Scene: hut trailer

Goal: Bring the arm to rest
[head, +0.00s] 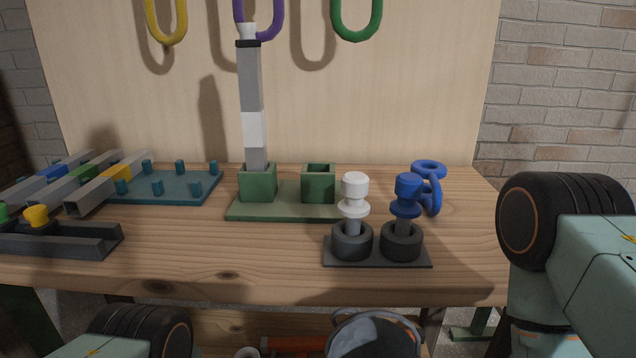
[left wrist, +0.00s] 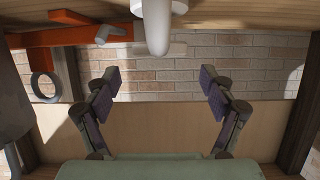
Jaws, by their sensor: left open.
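My left gripper (left wrist: 158,92) shows in the left wrist view with its two dark fingers spread wide apart. Nothing is between the fingers. In the head view only part of my left arm (head: 140,335) shows at the bottom left, below the front edge of the workbench (head: 190,260); its gripper is hidden there. My right arm (head: 575,260) stands at the right side of the head view, right of the bench. Its gripper is outside both views.
The bench holds a teal peg board (head: 190,190), a green base (head: 290,206) with a tall grey post (head: 252,90), and a dark holder (head: 375,262) with white and blue knobbed pieces. Grey bars lie left. In the left wrist view, an orange object (left wrist: 60,38) and a white rounded object (left wrist: 158,25) are near.

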